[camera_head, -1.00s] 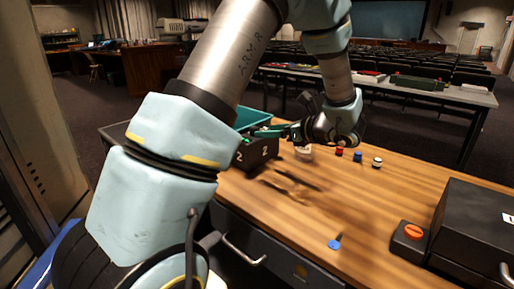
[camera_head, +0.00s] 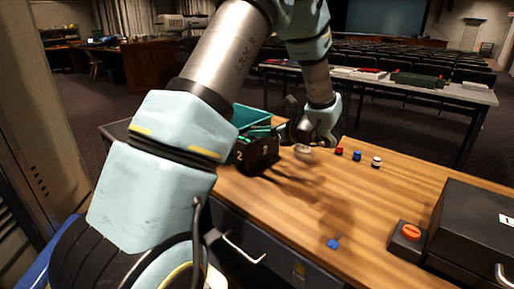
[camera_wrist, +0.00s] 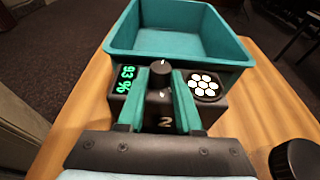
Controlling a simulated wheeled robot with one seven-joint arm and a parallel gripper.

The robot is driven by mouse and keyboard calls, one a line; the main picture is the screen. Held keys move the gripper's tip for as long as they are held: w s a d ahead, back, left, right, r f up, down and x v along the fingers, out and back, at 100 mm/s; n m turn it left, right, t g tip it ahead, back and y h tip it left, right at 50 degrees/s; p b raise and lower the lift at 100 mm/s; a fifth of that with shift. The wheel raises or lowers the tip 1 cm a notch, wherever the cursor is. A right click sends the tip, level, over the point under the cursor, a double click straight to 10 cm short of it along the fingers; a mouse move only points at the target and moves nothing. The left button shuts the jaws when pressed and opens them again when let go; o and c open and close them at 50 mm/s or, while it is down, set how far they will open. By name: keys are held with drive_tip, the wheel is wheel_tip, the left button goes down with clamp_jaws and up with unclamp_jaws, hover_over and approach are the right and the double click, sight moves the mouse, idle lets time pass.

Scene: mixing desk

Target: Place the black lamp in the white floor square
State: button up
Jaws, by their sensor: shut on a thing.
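The black lamp (camera_head: 257,157) is a box with white "2" marks, beside the teal bin on the wooden desk. In the wrist view the lamp (camera_wrist: 125,106) shows a green "93 %" display, a round cluster of white lights and a black knob on top. My gripper (camera_head: 270,133) reaches it from the right in the head view. In the wrist view the teal fingers of my gripper (camera_wrist: 160,76) are shut on the lamp's knob. I cannot tell whether its base touches the desk. No white floor square is visible.
The teal bin (camera_wrist: 180,43) stands right behind the lamp. A clear round object (camera_head: 304,150) and small red (camera_head: 339,151), blue (camera_head: 357,155) and black-white (camera_head: 376,162) pieces lie to the right. A black case (camera_head: 475,220) stands far right. The desk's middle is mostly clear.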

clamp_jaws()
idle(0.8)
drive_tip(key=shift+r, duration=0.1)
